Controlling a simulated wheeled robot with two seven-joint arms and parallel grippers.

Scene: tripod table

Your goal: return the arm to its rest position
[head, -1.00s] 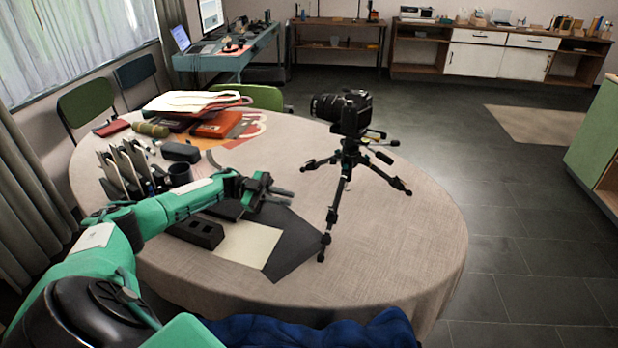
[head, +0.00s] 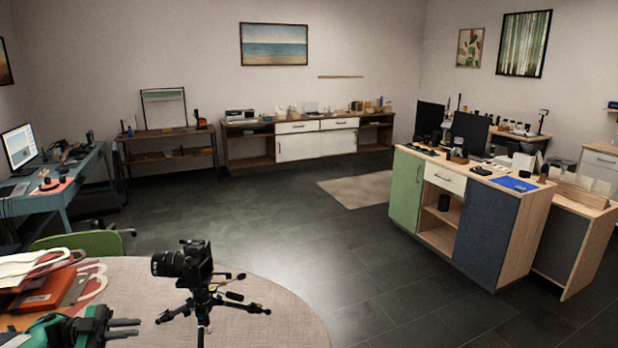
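My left gripper (head: 125,328) shows at the bottom left edge, at the end of a green arm. Its two dark fingers are a little apart, with nothing seen between them. A black camera (head: 185,263) sits upright on a black tripod (head: 203,298) on the round table, to the right of the gripper and apart from it. My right gripper is not in view.
The cloth-covered table (head: 275,312) fills the lower left, with bags and an orange folder (head: 50,290) at its left. A green chair (head: 85,243) stands behind it. A wooden cabinet island (head: 475,215) stands at right. Open floor lies between.

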